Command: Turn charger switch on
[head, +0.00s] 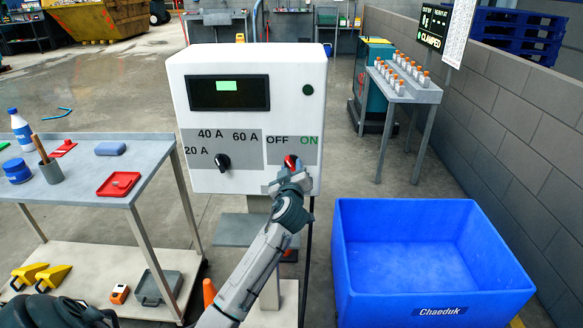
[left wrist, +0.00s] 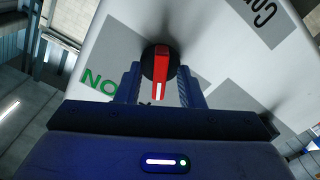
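The charger (head: 247,118) is a white box with a small green-lit screen. Its red switch (head: 291,161) sits low on the right of the panel, below the OFF and ON labels. My left gripper (head: 290,178) is at the switch, partly covering it. In the left wrist view, the red switch handle (left wrist: 161,72) lies between the two fingers of my left gripper (left wrist: 161,88), with a gap on each side. Its white line points down in that picture, towards lettering mostly hidden by the gripper. The green ON label (left wrist: 100,80) is to its left. My right gripper is not in view.
A black amp dial (head: 222,162) is left of the switch. A grey table (head: 85,185) with a bottle and red tray stands at the left. A large blue bin (head: 425,280) is at the right, before a grey block wall. An orange cone (head: 209,292) stands low beside my arm.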

